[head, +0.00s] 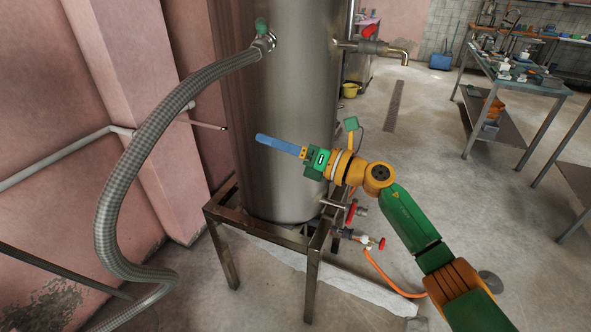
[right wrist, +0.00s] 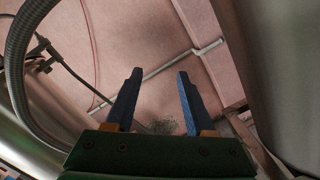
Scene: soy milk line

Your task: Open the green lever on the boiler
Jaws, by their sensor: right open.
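The boiler (head: 293,130) is a tall steel cylinder on a dark metal stand (head: 312,262). The green lever (head: 262,25) sits at its upper left, by the fitting where a thick grey hose (head: 150,140) joins. My right gripper (head: 259,138) is in front of the boiler, well below the lever, with its blue fingers pointing left. In the right wrist view the fingers (right wrist: 158,90) are apart with nothing between them. The lever does not show clearly in that view. My left gripper is not in view.
A tap with a red handle (head: 370,31) sticks out at the boiler's upper right. Red-handled valves (head: 350,212) and an orange hose (head: 392,285) are low by the stand. A pink wall (head: 95,110) with a pipe stands at left. Workbenches (head: 520,75) stand at far right.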

